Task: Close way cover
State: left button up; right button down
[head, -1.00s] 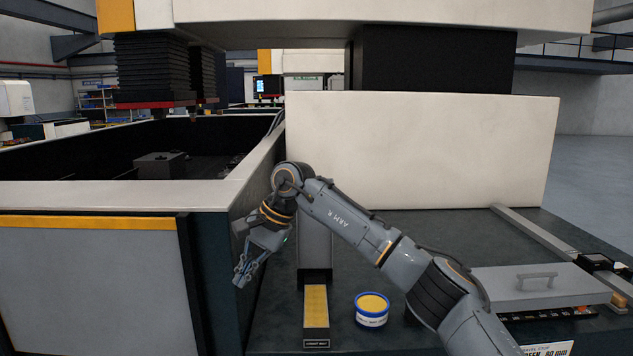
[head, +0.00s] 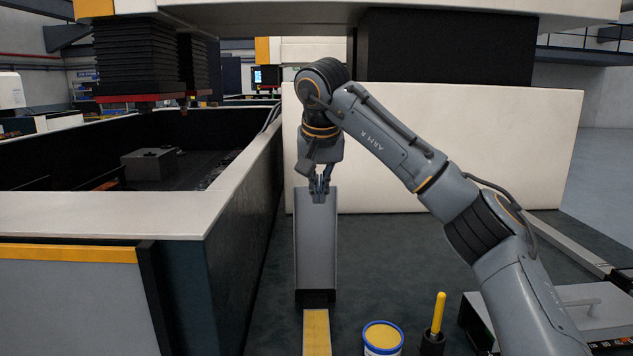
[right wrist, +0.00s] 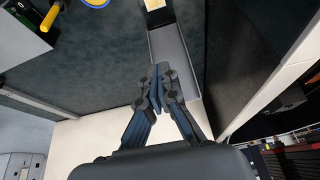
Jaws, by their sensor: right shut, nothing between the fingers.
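The way cover (head: 315,240) is a long grey channel-like piece in the head view, lying beside the machine's low wall. A yellow strip (head: 316,332) shows at its near end, uncovered. My right gripper (head: 319,196) points down over the far end of the cover, fingers shut and empty. In the right wrist view the fingertips (right wrist: 158,70) overlap the cover (right wrist: 172,48), and the yellow strip (right wrist: 155,4) shows at the top edge. I cannot tell whether the fingertips touch the cover. My left gripper is not in view.
A blue-rimmed tub (head: 382,338) with yellow contents and a yellow-handled tool (head: 437,315) in a dark holder stand right of the strip. The machine's low wall (head: 240,185) is close on the left. A white block (head: 450,150) stands behind.

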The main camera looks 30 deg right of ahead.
aim_at(315, 224)
jog(key=i+l, duration=0.75)
jog(key=i, duration=0.05)
